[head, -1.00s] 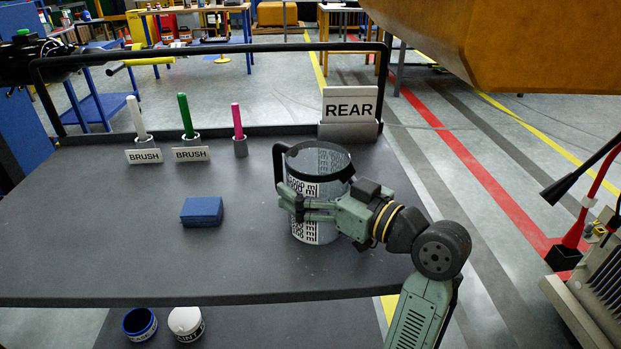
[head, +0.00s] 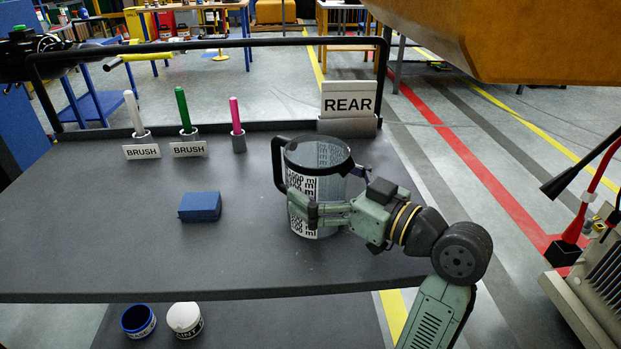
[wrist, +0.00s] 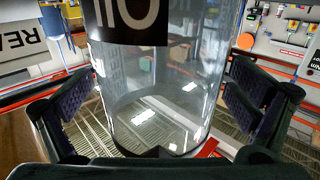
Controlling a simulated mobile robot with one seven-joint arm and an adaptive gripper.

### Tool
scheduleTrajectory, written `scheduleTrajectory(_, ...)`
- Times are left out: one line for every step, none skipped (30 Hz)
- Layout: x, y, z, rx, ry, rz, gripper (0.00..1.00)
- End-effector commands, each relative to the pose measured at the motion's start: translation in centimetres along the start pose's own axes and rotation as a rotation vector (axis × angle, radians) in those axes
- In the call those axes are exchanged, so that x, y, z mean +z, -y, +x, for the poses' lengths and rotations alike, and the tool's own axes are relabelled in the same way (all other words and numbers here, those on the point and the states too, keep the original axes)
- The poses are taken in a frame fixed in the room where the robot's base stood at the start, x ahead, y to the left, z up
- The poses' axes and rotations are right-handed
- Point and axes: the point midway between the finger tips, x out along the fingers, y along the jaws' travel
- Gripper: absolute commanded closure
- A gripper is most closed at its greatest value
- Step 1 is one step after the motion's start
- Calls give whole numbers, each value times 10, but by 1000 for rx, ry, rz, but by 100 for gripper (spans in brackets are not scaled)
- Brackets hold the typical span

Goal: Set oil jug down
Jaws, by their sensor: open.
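The oil jug (head: 318,170) is a clear cylinder with a dark rim, a black handle on its left and printed ml labels. It stands upright on the dark cart top (head: 110,235), right of the middle, in front of the REAR sign. My gripper (head: 338,198) is open at its right side, with fingers reaching around the jug. In the wrist view the jug (wrist: 160,90) is between the two spread finger pads, with gaps visible on both sides. Part of the jug's lower right side is hidden by my gripper in the head view.
A blue block (head: 200,206) lies left of the jug. White (head: 134,113), green (head: 184,109) and pink (head: 235,115) brushes stand in holders at the back. The REAR sign (head: 349,104) stands behind the jug. Two small pots (head: 184,319) sit on a lower shelf. The front left top is clear.

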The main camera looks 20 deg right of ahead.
Motion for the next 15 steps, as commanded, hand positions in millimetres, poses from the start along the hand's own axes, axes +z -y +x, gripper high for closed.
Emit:
scheduleTrajectory(3,-1,-12,5,-1,-2,0)
scheduleTrajectory(3,-1,-19,4,-1,-2,0)
scheduleTrajectory(3,-1,-28,6,-2,-3,0)
scheduleTrajectory(3,-1,-34,4,-1,-2,0)
scheduleTrajectory(3,-1,-41,5,-1,-2,0)
scheduleTrajectory(3,-1,-49,4,-1,-2,0)
scheduleTrajectory(2,-1,-55,4,-1,-1,0)
scheduleTrajectory(2,-1,-61,4,-1,-1,0)
scheduleTrajectory(2,-1,-67,3,0,-1,0)
scheduleTrajectory(2,0,-72,2,-1,-2,0)
scheduleTrajectory(2,-1,-76,3,-1,-1,0)
scheduleTrajectory(1,0,-81,2,0,-1,0)
scheduleTrajectory(1,0,-84,1,0,-1,0)
scheduleTrajectory(1,0,-86,1,0,-1,0)
scheduleTrajectory(1,0,-89,1,0,-1,0)
